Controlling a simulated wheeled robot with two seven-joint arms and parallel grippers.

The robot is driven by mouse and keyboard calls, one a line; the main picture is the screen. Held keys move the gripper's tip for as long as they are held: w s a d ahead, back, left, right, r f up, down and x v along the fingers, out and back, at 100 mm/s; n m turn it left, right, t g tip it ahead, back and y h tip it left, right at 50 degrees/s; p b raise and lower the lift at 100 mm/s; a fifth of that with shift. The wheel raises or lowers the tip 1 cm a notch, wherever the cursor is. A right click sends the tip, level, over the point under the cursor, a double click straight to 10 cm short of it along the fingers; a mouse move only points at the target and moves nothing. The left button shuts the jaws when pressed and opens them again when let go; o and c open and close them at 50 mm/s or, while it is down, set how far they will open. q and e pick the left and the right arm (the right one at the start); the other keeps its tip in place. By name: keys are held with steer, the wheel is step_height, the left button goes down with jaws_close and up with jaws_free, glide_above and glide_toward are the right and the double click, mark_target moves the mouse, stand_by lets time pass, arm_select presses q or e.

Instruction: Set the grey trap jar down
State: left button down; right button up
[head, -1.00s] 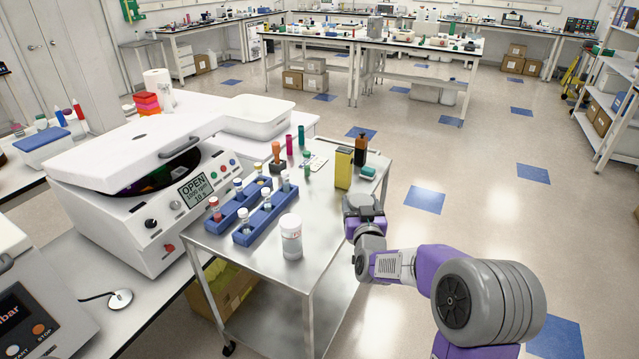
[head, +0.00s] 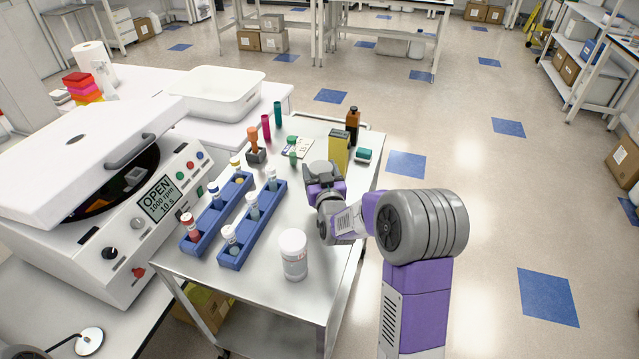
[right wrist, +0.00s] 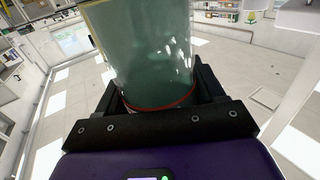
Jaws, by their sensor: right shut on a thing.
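My right gripper (head: 322,172) is over the far right part of the steel cart (head: 235,285), just in front of a yellow box. In the right wrist view its black jaws (right wrist: 160,112) are shut around a translucent grey-green jar (right wrist: 145,50), which I take for the grey trap jar. A red ring runs round the jar's end by the jaws. In the head view the jar is hidden behind the gripper, so I cannot tell whether it touches the cart top. My left gripper is not in view.
A white-lidded jar (head: 294,258) stands at the cart's front. Two blue racks (head: 262,218) with tubes lie left. Bare steel lies between racks and gripper.

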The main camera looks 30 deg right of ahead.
steer(key=shift+f+b, duration=0.45)
steer(key=shift+f, duration=1.35)
steer(key=shift+f, duration=0.15)
steer(key=o, duration=1.3)
steer(key=shift+c, duration=0.2)
steer(key=v, duration=1.2)
steer(key=shift+w+a, duration=0.1)
